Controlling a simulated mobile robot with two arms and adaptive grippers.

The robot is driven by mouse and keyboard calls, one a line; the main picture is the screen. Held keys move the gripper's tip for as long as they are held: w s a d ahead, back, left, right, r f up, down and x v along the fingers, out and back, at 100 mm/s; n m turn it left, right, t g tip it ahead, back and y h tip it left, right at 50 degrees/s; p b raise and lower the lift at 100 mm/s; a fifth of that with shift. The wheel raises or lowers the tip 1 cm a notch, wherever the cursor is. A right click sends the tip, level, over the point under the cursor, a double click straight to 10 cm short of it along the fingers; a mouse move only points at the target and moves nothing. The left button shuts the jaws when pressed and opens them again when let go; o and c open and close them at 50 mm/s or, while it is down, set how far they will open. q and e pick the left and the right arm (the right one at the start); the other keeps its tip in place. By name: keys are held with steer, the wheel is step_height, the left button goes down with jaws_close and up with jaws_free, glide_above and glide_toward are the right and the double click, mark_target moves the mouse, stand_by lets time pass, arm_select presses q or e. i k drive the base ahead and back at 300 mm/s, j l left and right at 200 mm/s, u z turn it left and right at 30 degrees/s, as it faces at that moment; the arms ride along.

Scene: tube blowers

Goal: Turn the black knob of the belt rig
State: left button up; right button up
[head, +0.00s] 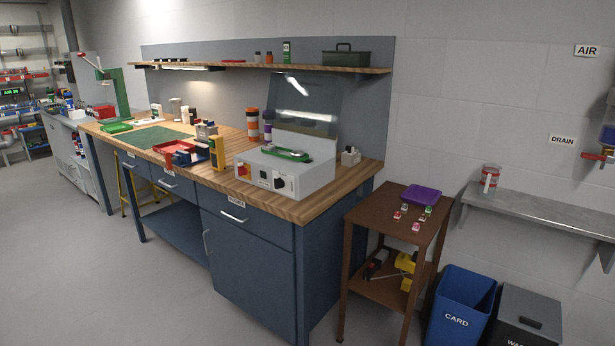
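A light grey box that looks like the belt rig (312,180) sits on the near right end of the wooden workbench. A black knob (279,183) is on its front face, toward the right, with a small pale part beside it. A red switch (242,171) is at the left of the same face. A green loop-shaped part (287,154) lies on top of the box, and a clear raised panel (305,105) stands behind it. The knob's exact setting is too small to tell. Neither of my grippers is in view.
The workbench (290,210) has blue drawers and a cabinet below. Red and blue trays (180,154) and a yellow box (217,153) stand left of the rig. A brown side table (386,213) and a blue card bin (461,306) stand to the right. The floor in front is clear.

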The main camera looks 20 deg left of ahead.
mark_target(279, 183)
steer(key=i+j+z, duration=0.1)
steer(key=j, duration=0.3)
steer(key=i+j+z, duration=0.1)
steer(key=j, duration=0.35)
steer(key=i+j+z, duration=0.1)
steer(key=i+j, duration=0.15)
steer(key=j, duration=0.2)
steer(key=i+j+z, duration=0.1)
steer(key=j, duration=0.35)
steer(key=i+j+z, duration=0.1)
steer(key=j, duration=0.35)
steer(key=i+j+z, duration=0.1)
steer(key=j, duration=0.35)
